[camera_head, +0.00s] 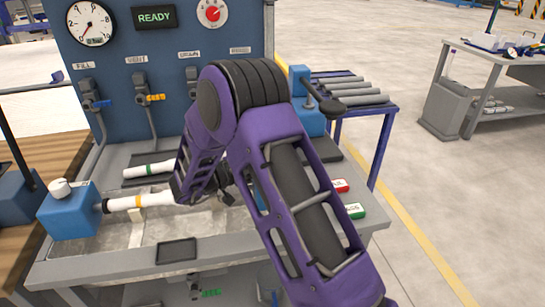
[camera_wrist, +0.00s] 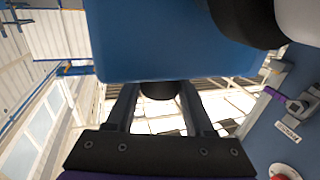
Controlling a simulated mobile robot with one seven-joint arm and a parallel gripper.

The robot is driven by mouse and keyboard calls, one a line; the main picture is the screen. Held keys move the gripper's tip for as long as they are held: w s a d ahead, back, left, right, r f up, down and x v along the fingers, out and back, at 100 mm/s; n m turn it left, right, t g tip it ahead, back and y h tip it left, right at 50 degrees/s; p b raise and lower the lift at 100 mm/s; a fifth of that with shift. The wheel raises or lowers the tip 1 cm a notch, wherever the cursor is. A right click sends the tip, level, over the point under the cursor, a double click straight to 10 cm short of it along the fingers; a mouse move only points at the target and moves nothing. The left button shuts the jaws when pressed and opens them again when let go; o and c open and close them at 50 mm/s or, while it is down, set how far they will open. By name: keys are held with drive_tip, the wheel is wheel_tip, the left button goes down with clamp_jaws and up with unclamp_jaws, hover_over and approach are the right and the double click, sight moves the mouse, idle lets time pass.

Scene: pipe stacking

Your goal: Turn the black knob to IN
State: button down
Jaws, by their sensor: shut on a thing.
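In the wrist view, my gripper (camera_wrist: 157,104) has its two dark fingers on either side of a round black knob (camera_wrist: 158,90). The knob sits against a large blue block (camera_wrist: 165,45). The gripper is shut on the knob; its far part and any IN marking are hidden. A black collar (camera_wrist: 242,18) and a white pipe end show at the block's upper right. In the head view, my purple arm hides the gripper, the knob and nearly all of this block. A white pipe (camera_head: 155,199) with an orange band runs from the left blue block toward my wrist.
The left blue block (camera_head: 68,212) carries a white knob (camera_head: 60,189). Behind are a gauge (camera_head: 90,23), a READY display (camera_head: 154,17) and valves. Another white pipe (camera_head: 150,170) lies behind.

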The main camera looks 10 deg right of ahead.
drive_tip(key=shift+r, duration=0.15)
idle(0.3)
drive_tip(key=shift+c, duration=1.4)
unclamp_jaws()
drive_tip(key=shift+d, duration=0.1)
drive_tip(key=v, duration=1.7)
drive_tip(key=shift+a+p, duration=0.25)
drive_tip(key=shift+p, duration=0.2)
drive_tip(key=shift+w, duration=0.15)
